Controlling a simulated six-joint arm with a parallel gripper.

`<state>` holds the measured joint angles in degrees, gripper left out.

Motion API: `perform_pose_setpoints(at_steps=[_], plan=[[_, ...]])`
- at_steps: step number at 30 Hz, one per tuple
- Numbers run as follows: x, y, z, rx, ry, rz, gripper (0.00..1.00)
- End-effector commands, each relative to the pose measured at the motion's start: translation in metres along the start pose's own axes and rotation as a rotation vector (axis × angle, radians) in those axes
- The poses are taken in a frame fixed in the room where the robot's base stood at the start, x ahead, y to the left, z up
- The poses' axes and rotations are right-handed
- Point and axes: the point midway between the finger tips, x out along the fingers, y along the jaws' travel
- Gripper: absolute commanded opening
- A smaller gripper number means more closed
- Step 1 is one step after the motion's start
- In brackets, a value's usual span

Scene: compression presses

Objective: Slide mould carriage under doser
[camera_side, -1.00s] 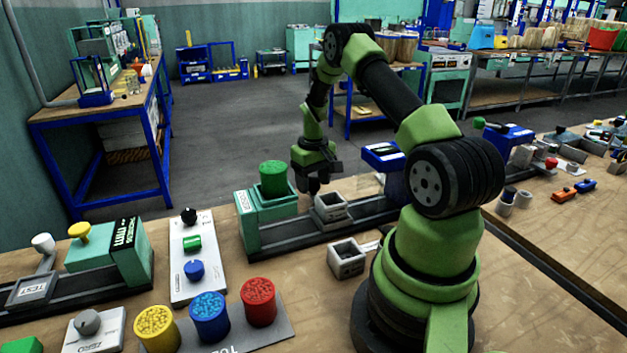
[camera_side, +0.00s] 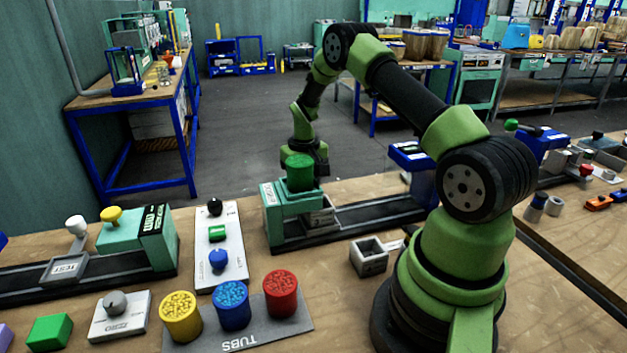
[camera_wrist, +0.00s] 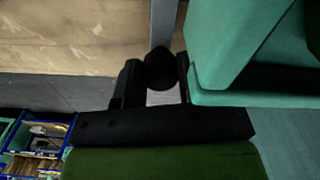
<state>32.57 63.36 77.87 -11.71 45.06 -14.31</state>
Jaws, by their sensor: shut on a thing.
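In the wrist view my gripper (camera_wrist: 157,82) is shut on a round black knob (camera_wrist: 160,66). The doser's teal body (camera_wrist: 240,50) is close beside the right finger.
A blue press (camera_side: 415,165) stands at the rail's right end. A separate open grey box (camera_side: 369,257) sits on the bench in front of the rail. Yellow, blue and red tubs (camera_side: 232,304) and a control panel (camera_side: 219,245) stand to the left and front.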

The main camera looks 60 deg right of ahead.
Motion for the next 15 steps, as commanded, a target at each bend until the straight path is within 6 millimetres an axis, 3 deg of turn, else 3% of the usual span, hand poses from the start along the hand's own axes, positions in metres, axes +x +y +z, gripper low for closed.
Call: perform_pose_setpoints(at_steps=[3, 4, 7, 15], plan=[[-0.0004, 0.0003, -0.0003, 0.001, 0.002, 0.000, 0.00], [-0.0004, 0.0004, -0.0003, 0.001, 0.002, 0.000, 0.37], [-0.0003, 0.0005, -0.0002, 0.000, 0.001, 0.000, 0.60], [-0.0008, 0.0006, 0.0000, 0.000, 0.001, 0.000, 0.60]])
